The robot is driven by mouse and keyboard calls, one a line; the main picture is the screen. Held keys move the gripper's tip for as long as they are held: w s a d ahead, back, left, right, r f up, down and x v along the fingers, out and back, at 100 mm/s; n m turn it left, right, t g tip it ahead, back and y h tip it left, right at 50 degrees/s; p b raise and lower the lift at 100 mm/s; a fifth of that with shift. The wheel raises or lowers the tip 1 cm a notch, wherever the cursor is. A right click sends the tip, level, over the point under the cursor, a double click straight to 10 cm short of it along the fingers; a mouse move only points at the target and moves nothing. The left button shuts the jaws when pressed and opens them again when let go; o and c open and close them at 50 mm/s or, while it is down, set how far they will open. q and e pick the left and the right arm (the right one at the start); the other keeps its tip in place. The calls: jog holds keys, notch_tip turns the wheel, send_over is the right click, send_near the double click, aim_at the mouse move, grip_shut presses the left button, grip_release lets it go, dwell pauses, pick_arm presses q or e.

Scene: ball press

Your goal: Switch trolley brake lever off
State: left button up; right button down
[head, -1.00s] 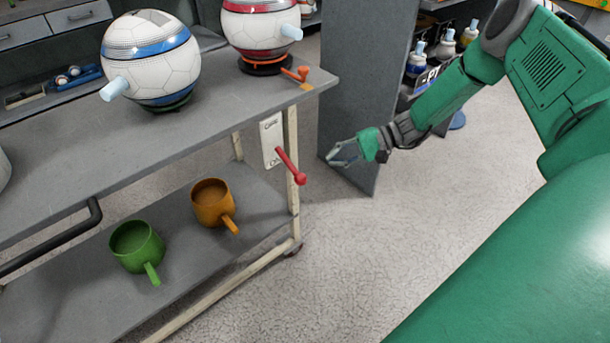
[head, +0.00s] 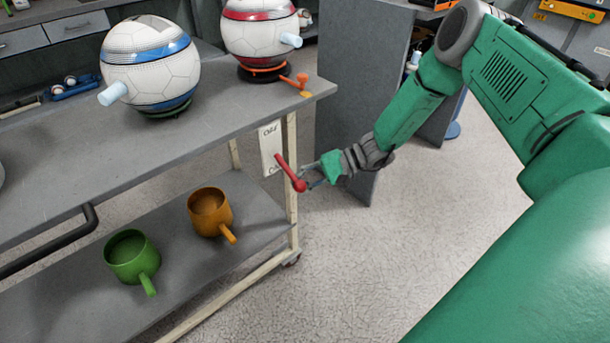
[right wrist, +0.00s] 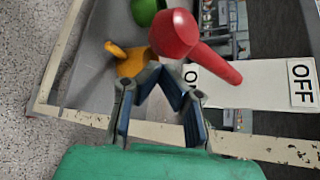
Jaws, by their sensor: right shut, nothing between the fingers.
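The red brake lever (head: 290,172) with a round knob is on a white plate (head: 270,148) at the trolley's (head: 205,122) right end. It slants down and right in the head view. In the right wrist view the lever knob (right wrist: 174,33) is just beyond my fingertips. The plate (right wrist: 265,84) reads OFF at its right end there; the lever's knob points away from OFF, and a partly hidden label starting with O is beside it. My right gripper (head: 306,182) is shut and empty, close by the knob; contact cannot be told. It also shows in the wrist view (right wrist: 160,80). My left gripper is out of view.
An orange mug (head: 210,212) and a green mug (head: 132,257) stand on the lower shelf. Two balls on stands (head: 150,65) (head: 260,38) and an orange handle (head: 297,82) are on top. A grey panel (head: 360,80) stands behind my right arm.

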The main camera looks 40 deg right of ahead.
jog(key=shift+s+r, duration=0.4)
jog(key=shift+s, duration=0.05)
jog(key=shift+s+d, duration=0.1)
jog(key=shift+s, duration=0.1)
jog(key=shift+d+f, duration=0.1)
jog(key=shift+d, duration=0.1)
jog(key=shift+s+a+r, duration=0.1)
jog(key=shift+a+r, duration=0.1)
jog(key=shift+a, duration=0.2)
jog(key=shift+r, duration=0.1)
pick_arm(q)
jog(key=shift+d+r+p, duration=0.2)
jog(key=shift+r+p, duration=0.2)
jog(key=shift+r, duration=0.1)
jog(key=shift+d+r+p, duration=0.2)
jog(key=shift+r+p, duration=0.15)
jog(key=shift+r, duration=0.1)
pick_arm(e)
jog(key=shift+s+d+r+m+g, duration=0.2)
jog(key=shift+d+m+g, duration=0.1)
